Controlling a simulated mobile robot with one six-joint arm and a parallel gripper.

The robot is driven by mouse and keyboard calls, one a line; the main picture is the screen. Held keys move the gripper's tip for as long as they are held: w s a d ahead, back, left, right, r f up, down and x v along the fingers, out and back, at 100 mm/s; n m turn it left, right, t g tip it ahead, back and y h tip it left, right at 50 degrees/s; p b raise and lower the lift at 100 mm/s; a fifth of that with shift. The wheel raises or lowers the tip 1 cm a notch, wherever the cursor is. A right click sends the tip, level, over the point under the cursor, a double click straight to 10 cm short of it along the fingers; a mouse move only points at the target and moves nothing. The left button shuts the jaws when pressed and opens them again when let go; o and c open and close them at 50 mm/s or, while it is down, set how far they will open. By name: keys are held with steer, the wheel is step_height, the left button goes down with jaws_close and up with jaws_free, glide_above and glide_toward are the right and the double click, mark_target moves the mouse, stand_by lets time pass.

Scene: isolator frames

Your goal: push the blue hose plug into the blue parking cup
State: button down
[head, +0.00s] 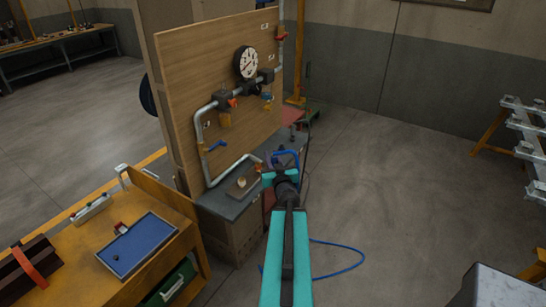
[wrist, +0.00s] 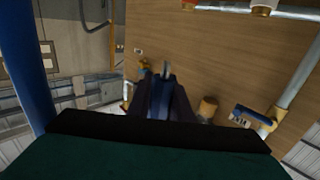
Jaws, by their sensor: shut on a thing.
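My gripper (wrist: 162,98) points at the wooden board in the wrist view. It is shut on the blue hose plug, whose body is mostly hidden between the dark fingers; a small pale tip (wrist: 167,68) shows beyond them. In the head view my gripper (head: 282,178) is in front of the board's lower right, and my arm hides its fingertips. The blue hose (head: 345,265) loops beside it and trails onto the floor. A small blue fitting (head: 267,97), probably the blue parking cup, is on the board below the gauge. I cannot identify the cup in the wrist view. Plug and fitting look apart.
The board (head: 180,75) carries a round gauge (head: 246,62), grey pipes (head: 208,110), a yellow fitting (head: 225,119) and a blue-handled valve (head: 218,145). A dark bench (head: 225,207) stands below. An orange cart with a blue tray (head: 138,245) is at left.

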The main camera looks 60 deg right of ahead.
stand_by(0.3)
steer(key=w+d+f+b, duration=0.2)
steer(key=d+f+b, duration=0.1)
steer(key=d+b, duration=0.3)
steer(key=w+d+f+b, duration=0.2)
steer(key=d+f+b, duration=0.1)
steer(key=d+b, duration=0.3)
steer(key=shift+w+h, duration=0.3)
steer(key=shift+w, duration=0.1)
steer(key=shift+s, duration=0.15)
